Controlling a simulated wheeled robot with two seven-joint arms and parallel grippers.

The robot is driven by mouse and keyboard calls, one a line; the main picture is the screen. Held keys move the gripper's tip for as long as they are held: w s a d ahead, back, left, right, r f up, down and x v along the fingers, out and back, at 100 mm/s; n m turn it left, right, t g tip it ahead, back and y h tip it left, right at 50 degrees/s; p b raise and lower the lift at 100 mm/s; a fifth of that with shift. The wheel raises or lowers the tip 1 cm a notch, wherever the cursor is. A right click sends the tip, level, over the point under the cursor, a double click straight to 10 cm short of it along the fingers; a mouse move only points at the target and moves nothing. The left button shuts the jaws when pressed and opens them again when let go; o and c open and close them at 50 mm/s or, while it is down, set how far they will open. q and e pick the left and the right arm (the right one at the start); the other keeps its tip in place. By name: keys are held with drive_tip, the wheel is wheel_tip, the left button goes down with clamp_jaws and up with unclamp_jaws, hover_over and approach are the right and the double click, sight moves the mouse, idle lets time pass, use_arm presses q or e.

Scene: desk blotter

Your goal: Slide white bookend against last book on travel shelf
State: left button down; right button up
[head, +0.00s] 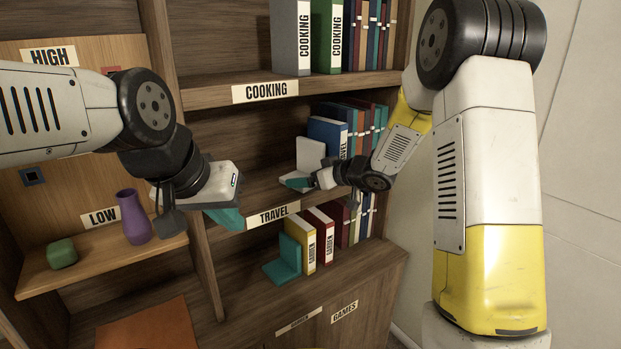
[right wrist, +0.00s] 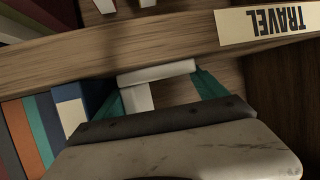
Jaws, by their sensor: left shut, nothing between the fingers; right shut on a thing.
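The white bookend (head: 310,153) stands on the travel shelf, just left of the blue end book (head: 328,132) in the head view. My right gripper (head: 298,182) is at the bookend's base, shut on it. In the right wrist view the white bookend (right wrist: 156,73) shows between the teal fingers, with the blue book (right wrist: 92,92) close on the left. I cannot tell whether bookend and book touch. My left gripper (head: 226,217) is shut and empty, in front of the shelf left of the TRAVEL label (head: 273,216).
The cooking shelf (head: 215,90) with books is above. Below, a teal bookend (head: 287,258) stands beside garden books (head: 325,235). The travel shelf is bare left of the bookend.

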drive_tip(key=o, duration=1.8)
drive_tip(key=shift+v, duration=3.9)
